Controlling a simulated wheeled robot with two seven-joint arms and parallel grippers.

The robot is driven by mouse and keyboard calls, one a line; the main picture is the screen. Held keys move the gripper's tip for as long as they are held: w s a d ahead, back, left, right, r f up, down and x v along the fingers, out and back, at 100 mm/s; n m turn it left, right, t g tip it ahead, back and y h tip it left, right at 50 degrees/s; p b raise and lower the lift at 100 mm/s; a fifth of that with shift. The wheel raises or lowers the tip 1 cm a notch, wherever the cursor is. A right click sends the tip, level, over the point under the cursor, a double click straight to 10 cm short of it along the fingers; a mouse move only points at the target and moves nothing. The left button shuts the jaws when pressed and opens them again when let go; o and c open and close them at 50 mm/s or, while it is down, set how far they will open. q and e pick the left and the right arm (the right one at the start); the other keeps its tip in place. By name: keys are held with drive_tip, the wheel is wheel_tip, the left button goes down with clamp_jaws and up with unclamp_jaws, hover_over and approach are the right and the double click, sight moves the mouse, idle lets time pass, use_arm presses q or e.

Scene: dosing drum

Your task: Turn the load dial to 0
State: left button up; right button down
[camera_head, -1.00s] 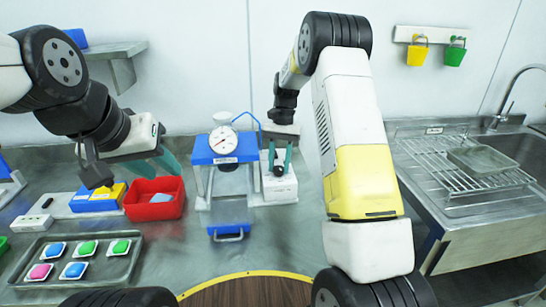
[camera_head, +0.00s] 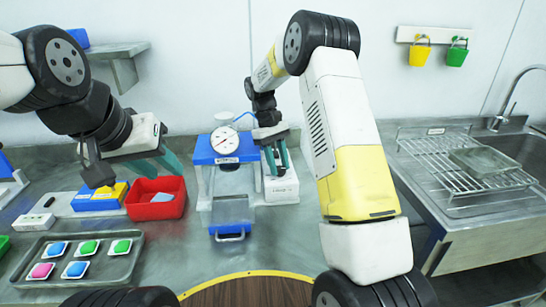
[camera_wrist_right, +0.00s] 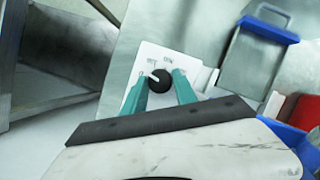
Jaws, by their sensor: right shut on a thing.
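The white box (camera_head: 282,190) stands on the counter right of the blue press. Its round black dial knob (camera_wrist_right: 158,82) shows in the right wrist view, with a white pointer mark toward the left. Small labels sit around the knob, too blurred to read surely. My right gripper (camera_head: 275,166) is shut on the knob; in the right wrist view its teal fingers (camera_wrist_right: 160,88) lie on either side of it. In the head view the knob is mostly hidden by the fingers. My left gripper (camera_head: 164,163) hangs above the red bin, its two teal fingers apart and empty.
The red bin (camera_head: 168,207) and a tray (camera_head: 40,278) of coloured pods are further left. A sink with a wire rack (camera_head: 460,170) is at the right.

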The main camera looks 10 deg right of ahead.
drive_tip(key=shift+n+t+h, duration=0.3)
drive_tip(key=shift+n+t, duration=0.1)
drive_tip(key=shift+n, duration=0.9)
drive_tip(key=c, duration=1)
unclamp_jaws()
